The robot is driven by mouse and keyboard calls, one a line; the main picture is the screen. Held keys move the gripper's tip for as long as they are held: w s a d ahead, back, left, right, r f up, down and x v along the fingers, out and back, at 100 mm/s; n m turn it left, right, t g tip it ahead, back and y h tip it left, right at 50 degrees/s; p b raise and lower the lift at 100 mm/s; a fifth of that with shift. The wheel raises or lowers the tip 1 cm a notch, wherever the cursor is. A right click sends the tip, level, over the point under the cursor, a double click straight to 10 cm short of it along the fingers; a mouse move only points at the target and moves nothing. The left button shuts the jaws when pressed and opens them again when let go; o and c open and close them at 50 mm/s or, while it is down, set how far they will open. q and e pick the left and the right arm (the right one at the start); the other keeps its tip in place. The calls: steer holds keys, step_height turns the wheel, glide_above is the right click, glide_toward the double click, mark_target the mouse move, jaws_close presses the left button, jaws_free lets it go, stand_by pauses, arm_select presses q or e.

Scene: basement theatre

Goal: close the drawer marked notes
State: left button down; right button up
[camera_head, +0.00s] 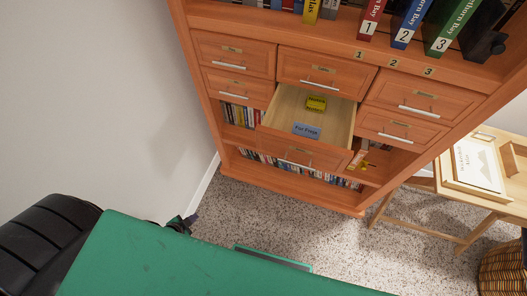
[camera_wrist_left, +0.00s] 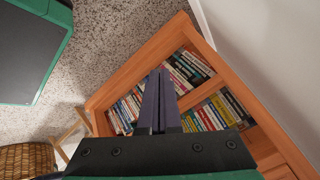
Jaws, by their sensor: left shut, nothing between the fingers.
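One drawer of the wooden cabinet (camera_head: 180,12) stands pulled out in the middle column; its front (camera_head: 305,152) faces the room. The small label on that front is too small to read. The other drawers look shut. My left gripper (camera_head: 186,222) shows only as a small dark end past the green arm, left of and apart from the open drawer. In the left wrist view its dark fingers (camera_wrist_left: 158,75) are together and empty, in front of the low bookshelves. My right gripper is not in view.
Numbered binders (camera_head: 408,22) stand on the shelf above the drawers. Books (camera_head: 240,115) fill the lower shelves. A wooden side table (camera_head: 436,182) with a framed picture (camera_head: 478,165) and a woven basket (camera_head: 503,272) stand at the right. Speckled carpet (camera_head: 290,215) before the cabinet is clear.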

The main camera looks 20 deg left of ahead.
arm_select(q)
steer(key=w+r+m+t+h+b, duration=0.15)
steer(key=w+r+m+t, duration=0.25)
steer(key=w+r+m, duration=0.4)
steer(key=m+h+b, duration=0.2)
steer(key=m+h, duration=1)
glide_toward(269, 145)
steer(key=s+a, duration=0.3)
steer(key=s, duration=0.4)
steer(key=shift+t, duration=0.4)
steer(key=x, duration=0.4)
steer(key=w+a+p+x, duration=0.1)
steer(key=x, duration=0.3)
steer(key=w+x, duration=0.1)
steer(key=x, duration=0.3)
steer(key=shift+a+f, duration=0.15)
steer(key=shift+a, duration=0.1)
steer(key=shift+w+f, duration=0.1)
steer(key=shift+w, duration=0.25)
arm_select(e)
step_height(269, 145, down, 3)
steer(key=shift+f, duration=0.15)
